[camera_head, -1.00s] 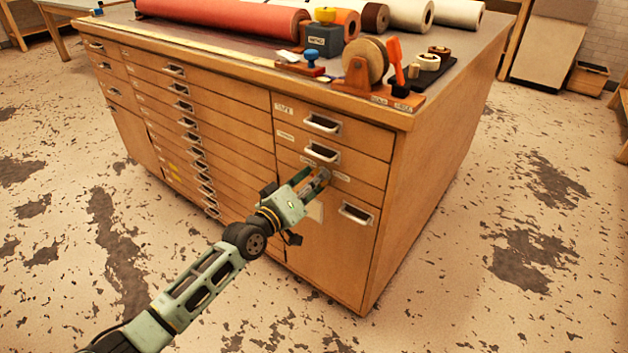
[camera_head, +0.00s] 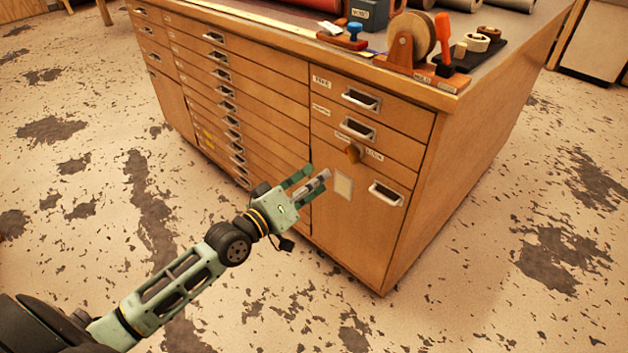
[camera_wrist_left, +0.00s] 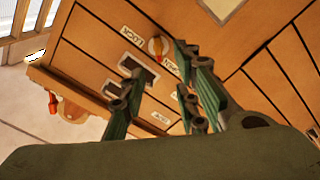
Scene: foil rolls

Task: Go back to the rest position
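My left gripper (camera_head: 312,181) is in front of the wooden drawer cabinet (camera_head: 410,232), a little below and left of the wooden knob (camera_head: 352,153) on its front. Its two fingers are apart with nothing between them. In the left wrist view, my left gripper (camera_wrist_left: 158,97) also shows open and empty. The knob (camera_wrist_left: 157,47) stands beyond the fingers there, between labels that read LOCK and OPEN. The gripper is apart from the knob. My right gripper is not in view.
The stained floor (camera_head: 75,250) left of the cabinet is clear.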

